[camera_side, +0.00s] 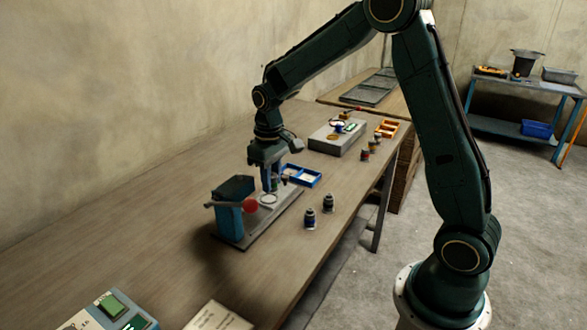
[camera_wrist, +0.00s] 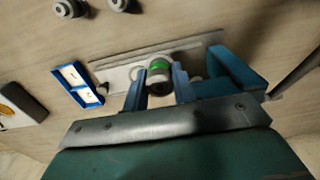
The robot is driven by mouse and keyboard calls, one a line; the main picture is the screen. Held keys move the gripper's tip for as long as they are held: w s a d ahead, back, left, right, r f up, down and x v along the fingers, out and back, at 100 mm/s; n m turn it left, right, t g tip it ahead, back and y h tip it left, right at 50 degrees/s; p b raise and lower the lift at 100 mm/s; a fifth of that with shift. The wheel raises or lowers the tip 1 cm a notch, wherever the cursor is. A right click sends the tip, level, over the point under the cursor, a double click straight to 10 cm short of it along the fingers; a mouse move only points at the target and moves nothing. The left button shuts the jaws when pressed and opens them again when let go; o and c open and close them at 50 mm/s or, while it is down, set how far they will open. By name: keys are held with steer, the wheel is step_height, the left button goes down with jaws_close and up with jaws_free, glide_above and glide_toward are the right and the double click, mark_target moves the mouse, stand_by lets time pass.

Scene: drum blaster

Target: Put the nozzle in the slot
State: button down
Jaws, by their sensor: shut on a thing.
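My gripper (camera_side: 271,182) points down over the grey base plate of the blue lever press (camera_side: 235,189). In the wrist view my gripper (camera_wrist: 159,82) has its two fingers closed on a pale nozzle with a green band (camera_wrist: 158,70). The nozzle seems upright over the plate (camera_wrist: 120,77). A pale ring (camera_side: 268,200) on the plate, likely the slot, lies just below and in front of the fingers in the side view. I cannot tell whether the nozzle touches the plate. The nozzle's lower end is hidden.
The press lever ends in a red ball (camera_side: 250,205) close to my gripper. A blue two-part tray (camera_side: 302,175) stands behind. Two dark nozzles (camera_side: 310,218) (camera_side: 328,203) stand near the table's front edge. A control box (camera_side: 112,312) is at the near left.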

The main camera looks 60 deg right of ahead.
step_height(320, 180, up, 15)
steer(key=w+d+m, duration=0.1)
steer(key=w+d, duration=0.2)
steer(key=w, duration=0.5)
steer(key=w+d+m, duration=0.2)
steer(key=w, duration=0.6)
steer(key=shift+s+f, duration=0.15)
steer(key=shift+f, duration=5.15)
steer(key=shift+s+f, duration=0.1)
steer(key=shift+f, duration=5.2)
steer(key=shift+f, duration=2.15)
steer(key=shift+f, duration=0.15)
steer(key=c, duration=1.1)
jaws_free()
steer(key=shift+c, duration=0.2)
